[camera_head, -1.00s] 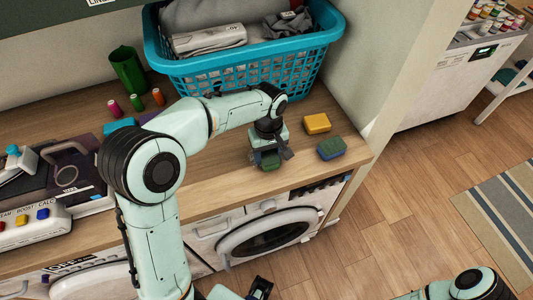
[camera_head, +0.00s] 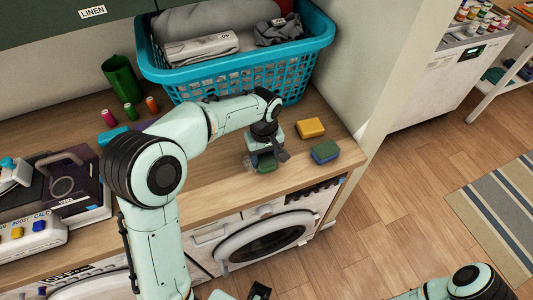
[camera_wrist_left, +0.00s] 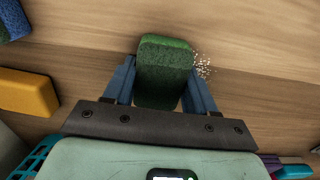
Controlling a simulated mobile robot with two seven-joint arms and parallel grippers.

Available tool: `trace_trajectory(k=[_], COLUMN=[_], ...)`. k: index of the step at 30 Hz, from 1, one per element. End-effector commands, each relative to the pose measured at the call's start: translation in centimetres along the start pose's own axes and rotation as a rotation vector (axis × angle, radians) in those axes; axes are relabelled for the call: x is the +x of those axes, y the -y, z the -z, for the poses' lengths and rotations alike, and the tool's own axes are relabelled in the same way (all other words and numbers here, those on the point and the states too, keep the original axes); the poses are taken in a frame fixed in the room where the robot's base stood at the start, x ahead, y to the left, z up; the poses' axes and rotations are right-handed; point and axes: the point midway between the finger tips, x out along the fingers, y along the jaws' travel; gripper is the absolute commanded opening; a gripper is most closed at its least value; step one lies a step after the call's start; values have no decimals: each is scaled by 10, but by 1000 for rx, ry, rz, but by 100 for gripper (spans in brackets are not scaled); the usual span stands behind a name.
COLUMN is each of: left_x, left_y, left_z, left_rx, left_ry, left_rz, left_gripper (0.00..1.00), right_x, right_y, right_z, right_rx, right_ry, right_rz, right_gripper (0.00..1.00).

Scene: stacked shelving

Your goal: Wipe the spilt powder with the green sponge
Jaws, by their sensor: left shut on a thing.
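My left gripper (camera_head: 264,157) is shut on the green sponge (camera_head: 266,164), low over the wooden counter near its front edge. In the left wrist view the sponge (camera_wrist_left: 164,70) sits between both fingers, upper end sticking out beyond them. Whether it touches the counter is hard to tell. The spilt powder (camera_wrist_left: 204,66) is a small patch of pale specks just right of the sponge in that view.
A yellow sponge (camera_head: 311,128) and a blue-and-green sponge (camera_head: 325,151) lie right of the gripper. A blue laundry basket (camera_head: 240,72) stands behind. Thread spools (camera_head: 130,110), a green cup (camera_head: 121,78) and an iron (camera_head: 62,172) are left. Washing machines (camera_head: 262,240) are below.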

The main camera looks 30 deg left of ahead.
Motion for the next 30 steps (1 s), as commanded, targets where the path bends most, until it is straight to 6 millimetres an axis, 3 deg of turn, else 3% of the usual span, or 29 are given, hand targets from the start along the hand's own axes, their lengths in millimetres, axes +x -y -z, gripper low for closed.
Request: trace_trajectory(k=[17,30], left_x=[0,2], left_y=[18,3], left_z=[-17,-3], left_rx=[0,0], left_ry=[4,2], left_rz=[6,4], left_gripper=[32,32], right_x=[12,-1], right_y=[-5,0], right_z=[-3,0], right_rx=[2,0], right_ry=[6,-1], right_rz=[-2,0], right_gripper=[43,43])
